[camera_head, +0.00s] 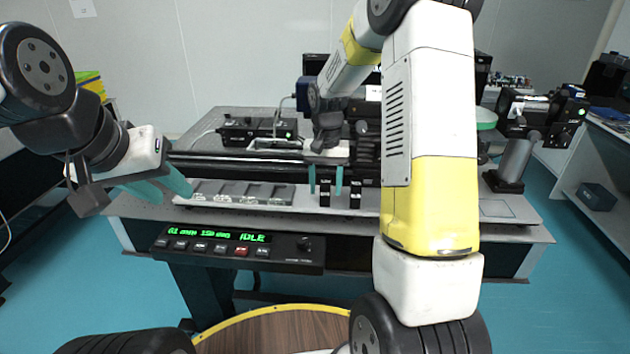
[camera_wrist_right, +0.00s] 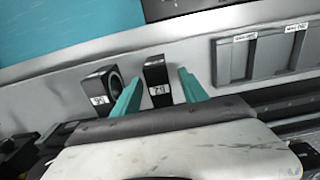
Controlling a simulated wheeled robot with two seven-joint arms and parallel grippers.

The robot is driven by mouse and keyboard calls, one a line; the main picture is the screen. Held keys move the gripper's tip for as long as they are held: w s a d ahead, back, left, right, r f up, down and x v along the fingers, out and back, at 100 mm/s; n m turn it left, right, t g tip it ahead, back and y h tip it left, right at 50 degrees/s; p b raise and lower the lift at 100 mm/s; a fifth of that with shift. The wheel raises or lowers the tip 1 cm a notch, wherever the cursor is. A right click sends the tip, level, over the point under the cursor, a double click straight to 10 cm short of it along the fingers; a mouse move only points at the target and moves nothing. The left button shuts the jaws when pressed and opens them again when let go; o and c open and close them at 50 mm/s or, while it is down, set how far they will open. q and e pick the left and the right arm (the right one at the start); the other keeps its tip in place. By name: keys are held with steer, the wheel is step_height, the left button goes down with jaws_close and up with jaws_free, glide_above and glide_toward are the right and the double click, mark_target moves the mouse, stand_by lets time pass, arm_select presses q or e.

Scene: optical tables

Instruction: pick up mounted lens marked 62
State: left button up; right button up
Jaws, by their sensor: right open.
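Two black mounted lenses stand upright on the light strip of the table. The nearer to the tray shows in the right wrist view (camera_wrist_right: 157,74) and the head view (camera_head: 325,187). Its white label appears upside down and seems to read 62, though small. My right gripper (camera_head: 326,180) is open above it, its teal fingers on either side in the right wrist view (camera_wrist_right: 158,94); contact cannot be told. The other mounted lens (camera_head: 355,188), also in the right wrist view (camera_wrist_right: 101,84), stands outside the fingers; its label is unclear. My left gripper (camera_head: 163,188) is open and empty.
A grey tray with labelled compartments (camera_head: 240,193) lies left of the lenses. A control panel reading IDLE (camera_head: 240,246) is on the table's front. A dark rail and optical equipment (camera_head: 255,130) stand behind. A grey angled post (camera_head: 515,160) stands at the right.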

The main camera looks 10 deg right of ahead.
steer(key=shift+f, duration=0.25)
jaws_close()
steer(key=shift+r, duration=0.1)
